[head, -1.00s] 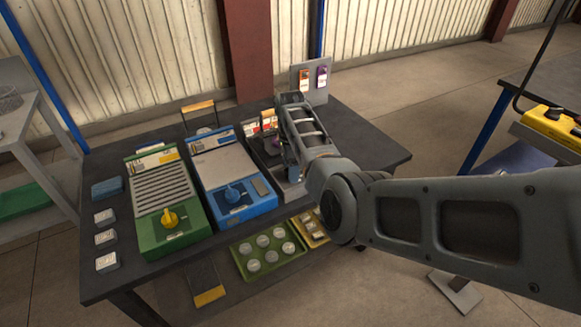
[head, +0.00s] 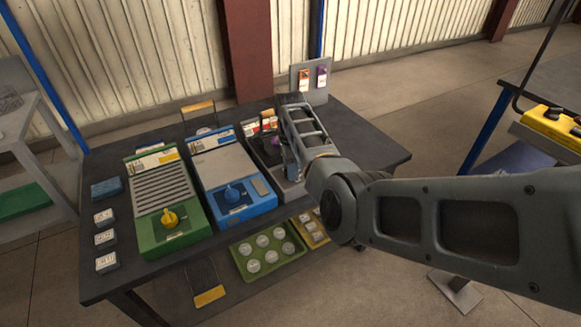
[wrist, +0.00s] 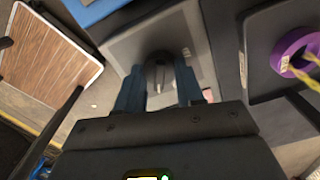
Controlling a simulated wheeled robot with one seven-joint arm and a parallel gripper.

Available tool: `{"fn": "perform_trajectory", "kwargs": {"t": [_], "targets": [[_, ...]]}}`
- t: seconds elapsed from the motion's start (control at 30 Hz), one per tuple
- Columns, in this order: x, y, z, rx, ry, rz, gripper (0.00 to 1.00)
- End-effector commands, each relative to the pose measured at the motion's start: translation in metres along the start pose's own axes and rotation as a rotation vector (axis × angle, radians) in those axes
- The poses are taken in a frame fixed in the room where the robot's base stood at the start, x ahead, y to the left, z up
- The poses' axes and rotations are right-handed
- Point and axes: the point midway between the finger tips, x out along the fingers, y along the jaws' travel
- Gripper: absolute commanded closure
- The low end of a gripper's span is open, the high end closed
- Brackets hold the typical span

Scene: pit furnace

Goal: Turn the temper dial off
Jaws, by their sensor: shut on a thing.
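My gripper (wrist: 158,88) has its two blue fingers on either side of a dark grey dial (wrist: 158,70), shut on it. The dial stands on the grey front panel (wrist: 125,48) of the right-hand unit. In the head view this grey unit (head: 294,193) is partly covered by my arm, and its dial and my fingertips are hidden. The green unit (head: 148,180) at left has a yellow dial (head: 170,218). I cannot read any dial label or setting.
A purple ring (wrist: 292,52) lies close to the dial's right in the wrist view. All units stand on a dark table (head: 120,277). A green tray (head: 272,268) of round pieces sits below the front edge.

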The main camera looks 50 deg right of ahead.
Motion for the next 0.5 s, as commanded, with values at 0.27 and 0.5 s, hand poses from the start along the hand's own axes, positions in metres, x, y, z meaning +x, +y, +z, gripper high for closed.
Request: {"fn": "perform_trajectory", "kwargs": {"t": [0.27,0.5], "targets": [[-0.0003,-0.0002,-0.0001,-0.103,0.000,0.001,0.94],[-0.0006,-0.0008,0.0004,-0.299,-0.001,0.000,0.94]]}}
